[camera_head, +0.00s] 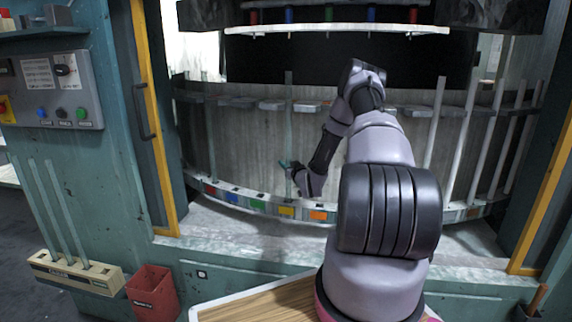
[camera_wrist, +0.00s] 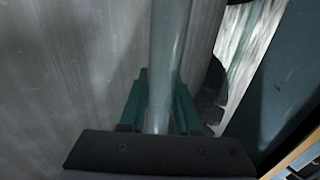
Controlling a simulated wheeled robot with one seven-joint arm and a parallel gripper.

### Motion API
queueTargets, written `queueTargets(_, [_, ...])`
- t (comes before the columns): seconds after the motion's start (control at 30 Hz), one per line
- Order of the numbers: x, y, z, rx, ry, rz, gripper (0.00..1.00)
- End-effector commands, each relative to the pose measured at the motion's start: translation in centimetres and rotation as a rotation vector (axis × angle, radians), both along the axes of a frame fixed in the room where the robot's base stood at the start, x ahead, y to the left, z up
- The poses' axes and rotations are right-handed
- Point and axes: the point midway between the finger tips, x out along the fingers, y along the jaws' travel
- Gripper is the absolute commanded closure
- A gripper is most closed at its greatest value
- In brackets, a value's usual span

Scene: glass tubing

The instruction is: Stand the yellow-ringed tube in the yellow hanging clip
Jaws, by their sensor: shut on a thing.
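My gripper (camera_head: 288,166) is shut on a pale glass tube (camera_head: 289,95) and holds it about upright inside the curved rack. In the wrist view the tube (camera_wrist: 168,60) runs up between the green fingers (camera_wrist: 158,108). No yellow ring can be made out on it. The yellow square (camera_head: 287,212) on the lower rail is just below the tube in the head view. The upper rail with its grey clips (camera_head: 307,107) crosses near the tube's upper part. I cannot tell whether the tube touches a clip or where its lower end rests.
The lower rail also carries green (camera_head: 257,206) and orange (camera_head: 318,216) squares. Several tubes (camera_head: 436,125) stand at the right of the rack, and one (camera_head: 207,125) at the left. A tube holder (camera_head: 72,272) and a red bin (camera_head: 153,293) are at lower left. Yellow-edged posts (camera_head: 155,115) flank the opening.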

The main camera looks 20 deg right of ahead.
Motion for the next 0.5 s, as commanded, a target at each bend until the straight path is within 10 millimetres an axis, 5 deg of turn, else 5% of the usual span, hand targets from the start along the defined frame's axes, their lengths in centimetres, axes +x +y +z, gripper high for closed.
queueTargets(0.27, [-0.01,0.0,0.03,0.0,0.0,0.0,1.0])
queueTargets(0.3, [-0.01,0.0,0.03,0.0,0.0,0.0,0.54])
queueTargets(0.33, [-0.01,0.0,0.03,0.0,0.0,0.0,0.42])
queueTargets(0.37, [-0.01,0.0,0.03,0.0,0.0,0.0,0.34])
queueTargets(0.5, [-0.01,0.0,0.02,0.0,0.0,0.0,0.34])
